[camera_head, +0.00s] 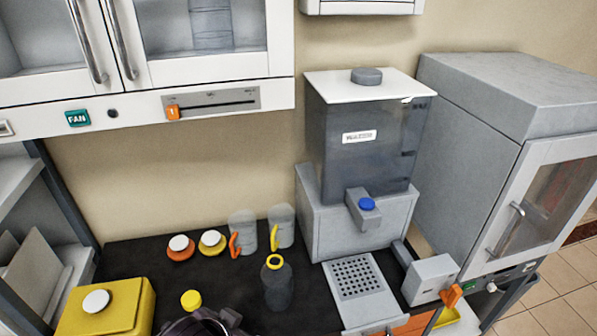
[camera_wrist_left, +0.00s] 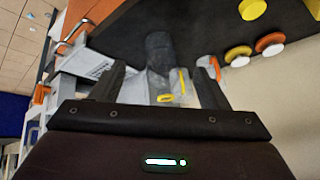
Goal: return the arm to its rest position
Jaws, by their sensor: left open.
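My left gripper (camera_wrist_left: 163,82) is open in the left wrist view, its two dark fingers apart. A dark grey bottle (camera_wrist_left: 160,52) with a yellow neck ring shows in the gap between them; no finger visibly grips it. In the head view this bottle (camera_head: 278,288) stands upright on the black bench top. A dark part of my left arm (camera_head: 203,324) shows at the bottom edge, to the left of the bottle; its fingertips cannot be made out there. My right gripper is in neither view.
Two clear jugs, one with an orange handle (camera_head: 235,244) and one with a yellow handle (camera_head: 274,238), stand behind the bottle. A yellow container (camera_head: 108,308) is at the left, a yellow cap (camera_head: 191,299) nearby. A grey dispenser (camera_head: 357,215) and drip tray (camera_head: 357,280) stand right.

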